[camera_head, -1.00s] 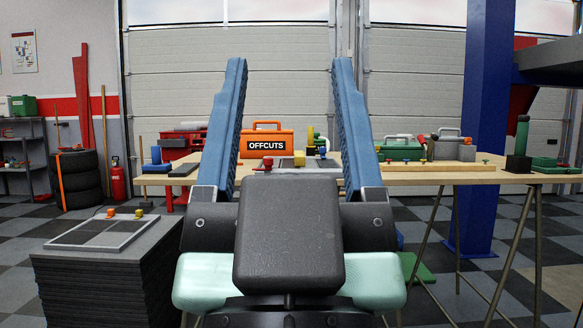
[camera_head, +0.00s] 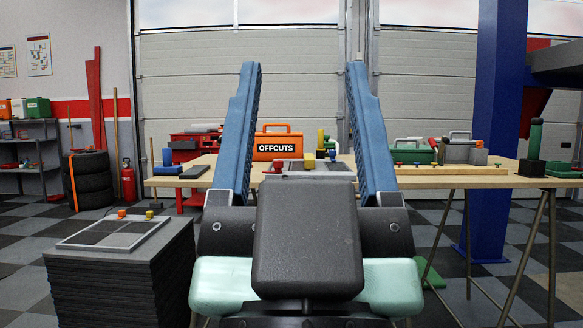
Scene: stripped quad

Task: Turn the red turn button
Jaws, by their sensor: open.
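My gripper (camera_head: 303,66) is open and empty, its two blue fingers pointing away from me and framing the middle of the workbench (camera_head: 455,181). A small red piece (camera_head: 278,165) sits at the left of a grey panel (camera_head: 322,172) on the bench, between the fingers in the picture; it may be the red turn button, but it is too small to be sure. A yellow piece (camera_head: 309,160) and a small blue one stand to its right. The gripper appears well short of them and touches nothing. My gripper body hides the near bench edge there.
An orange OFFCUTS box (camera_head: 280,146) stands behind the panel. A dark stack (camera_head: 120,280) at the left bears a framed panel (camera_head: 112,234) with orange and yellow knobs. A blue pillar (camera_head: 500,100) rises at right. Several small knobs line the bench's right part.

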